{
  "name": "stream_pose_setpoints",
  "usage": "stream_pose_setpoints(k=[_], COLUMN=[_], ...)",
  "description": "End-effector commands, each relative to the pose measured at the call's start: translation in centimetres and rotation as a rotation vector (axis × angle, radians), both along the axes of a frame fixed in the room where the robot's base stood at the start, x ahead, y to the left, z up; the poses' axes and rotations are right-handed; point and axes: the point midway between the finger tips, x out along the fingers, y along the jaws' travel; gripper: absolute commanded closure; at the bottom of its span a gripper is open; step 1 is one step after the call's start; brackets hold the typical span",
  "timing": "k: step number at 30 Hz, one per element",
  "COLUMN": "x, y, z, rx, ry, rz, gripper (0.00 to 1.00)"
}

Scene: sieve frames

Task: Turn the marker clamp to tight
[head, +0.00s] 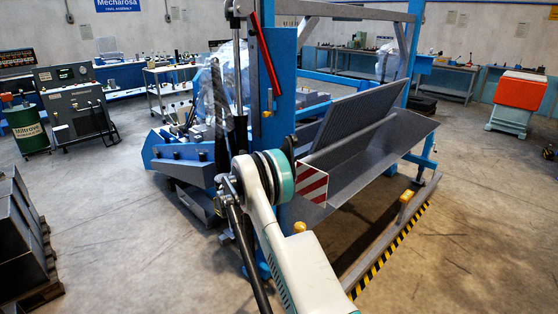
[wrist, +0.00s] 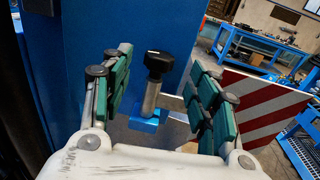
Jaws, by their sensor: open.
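In the wrist view, a black knob (wrist: 158,64) tops a short metal post with a bright blue block (wrist: 148,120) at its foot. It looks like the marker clamp, beside a blue upright. A red-and-white striped marker plate (wrist: 262,110) is to its right; it also shows in the head view (head: 312,185). My gripper (wrist: 160,68) is open, with its green-padded fingers apart on the left and right of the knob. No finger visibly touches the knob. In the head view my arm hides the clamp and the gripper. How tight the clamp is cannot be told.
A large blue machine frame (head: 283,100) stands close to my arm, with a grey sloped tray (head: 375,150) on its right. A yellow-black striped edge (head: 390,250) runs along the floor. A dark metal bin (head: 22,240) is at left.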

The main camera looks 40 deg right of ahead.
Motion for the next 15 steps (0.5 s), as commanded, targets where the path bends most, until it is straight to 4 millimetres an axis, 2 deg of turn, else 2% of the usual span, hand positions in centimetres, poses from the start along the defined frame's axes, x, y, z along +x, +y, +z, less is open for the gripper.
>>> stream_pose_setpoints(k=[1, 6, 15], x=[0.1, 0.6, 1.0], y=[-1.1, -3.7, -5.6], z=[-0.2, -0.2, 0.0], rx=[0.000, 0.000, 0.001], ry=[0.000, 0.000, 0.000], rz=[-0.002, -0.001, 0.000], gripper=[0.45, 0.45, 0.45])
